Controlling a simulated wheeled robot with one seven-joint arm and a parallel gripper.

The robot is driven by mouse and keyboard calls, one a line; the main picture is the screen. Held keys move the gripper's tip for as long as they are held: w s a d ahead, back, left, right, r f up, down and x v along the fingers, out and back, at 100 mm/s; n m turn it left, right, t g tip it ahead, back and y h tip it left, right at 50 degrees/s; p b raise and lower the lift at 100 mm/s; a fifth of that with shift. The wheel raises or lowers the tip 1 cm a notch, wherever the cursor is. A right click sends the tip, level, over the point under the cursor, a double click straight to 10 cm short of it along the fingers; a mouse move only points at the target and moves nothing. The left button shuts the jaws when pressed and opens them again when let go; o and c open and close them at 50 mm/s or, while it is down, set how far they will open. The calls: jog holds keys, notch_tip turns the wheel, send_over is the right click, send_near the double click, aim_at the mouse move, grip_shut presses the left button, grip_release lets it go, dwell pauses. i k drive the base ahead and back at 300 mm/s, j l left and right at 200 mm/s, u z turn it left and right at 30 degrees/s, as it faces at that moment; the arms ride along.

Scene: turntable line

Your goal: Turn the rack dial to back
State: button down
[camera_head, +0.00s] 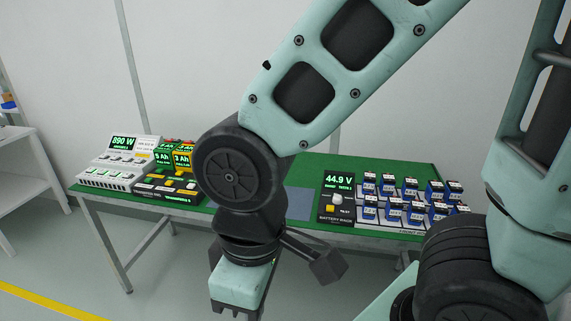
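The battery rack panel (326,213) stands on the green bench, right of centre, with a lit display reading 44.9 V. Its dial appears as a small pale knob (338,199) below the display. The dial's pointer and position labels are too small to read. My gripper (271,261) hangs in front of the bench, left of the panel and nearer the camera, apart from the dial. Its dark fingers are spread wide, with nothing seen between them. The left finger is mostly hidden behind my wrist.
Blue batteries (393,209) stand in rows right of the panel. A yellow button (330,208) sits beside the dial. Grey units (112,174) and a panel with green displays (170,170) stand on the bench's left. A white shelf (20,165) is at far left.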

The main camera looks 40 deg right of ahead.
aim_at(337, 199)
jog(key=z, duration=1.55)
